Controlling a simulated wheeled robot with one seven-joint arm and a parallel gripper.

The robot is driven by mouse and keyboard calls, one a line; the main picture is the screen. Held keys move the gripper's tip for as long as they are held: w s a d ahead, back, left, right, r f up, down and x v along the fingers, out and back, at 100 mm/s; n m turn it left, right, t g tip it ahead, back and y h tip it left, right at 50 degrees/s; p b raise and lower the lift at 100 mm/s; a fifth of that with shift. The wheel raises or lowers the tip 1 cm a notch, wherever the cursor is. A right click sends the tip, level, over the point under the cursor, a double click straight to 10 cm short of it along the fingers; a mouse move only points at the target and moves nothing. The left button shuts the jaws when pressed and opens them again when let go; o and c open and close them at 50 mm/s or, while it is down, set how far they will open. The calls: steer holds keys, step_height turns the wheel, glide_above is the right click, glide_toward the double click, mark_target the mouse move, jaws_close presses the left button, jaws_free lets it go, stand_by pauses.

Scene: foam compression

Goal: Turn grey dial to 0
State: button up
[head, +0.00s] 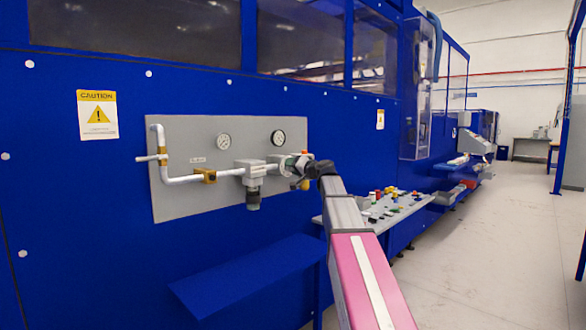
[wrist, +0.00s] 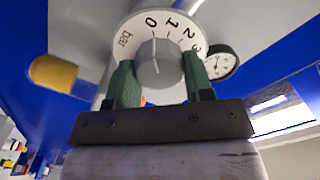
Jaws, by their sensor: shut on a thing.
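The grey dial (wrist: 156,62) fills the upper middle of the wrist view. Its white face (wrist: 135,36) carries the marks bar, 0, 1, 2 and 3. The light pointer line on the knob points up, close to the 0 mark. My gripper (wrist: 160,78) has its green fingers on either side of the dial and is shut on it. In the head view my gripper (head: 306,170) is at the right end of the pipework on the grey panel, and it hides the dial there.
The grey panel (head: 180,205) carries two round gauges (head: 223,141) (head: 278,138) above the pipe (head: 190,179). A button console (head: 378,207) stands right of the panel. A blue shelf (head: 245,275) juts out below.

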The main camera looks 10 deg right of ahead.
steer(key=shift+s, duration=0.1)
stand_by(0.3)
steer(key=o, duration=0.9)
steer(key=v, duration=1)
steer(key=shift+s+d, duration=0.2)
steer(key=shift+s, duration=0.1)
